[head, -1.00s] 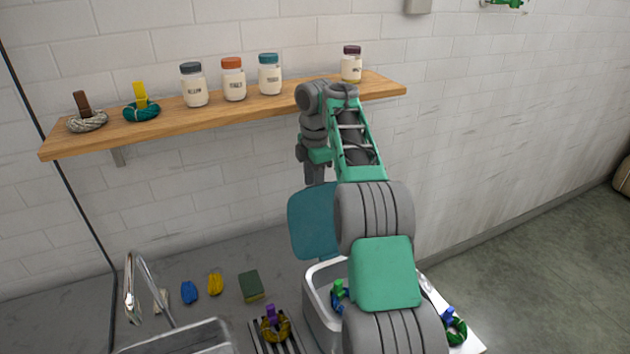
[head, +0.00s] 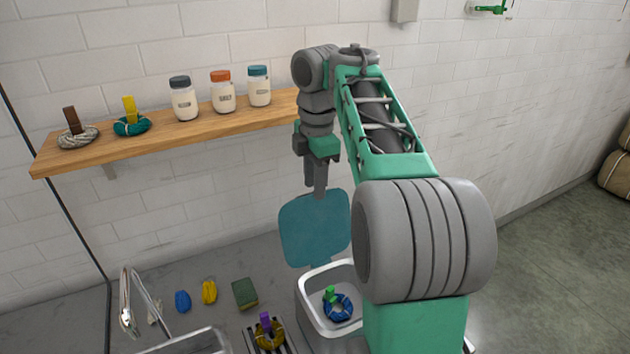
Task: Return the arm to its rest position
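My arm rises from the lower right of the head view and bends over at the top. My gripper (head: 317,188) hangs from it with the fingers pointing down, in front of the tiled wall and just above a teal flat panel (head: 313,240). The fingers look close together from this side, and I cannot tell whether there is a gap. No skein shows in or under them. My arm covers the right part of the shelf and the area right of the white tub.
A wooden shelf (head: 165,146) holds grey (head: 78,141) and teal (head: 132,125) tagged skeins and several jars. A white tub (head: 304,308) holds a blue skein (head: 338,308). A mustard skein (head: 268,334) lies on a striped rack beside the sink and faucet (head: 126,318).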

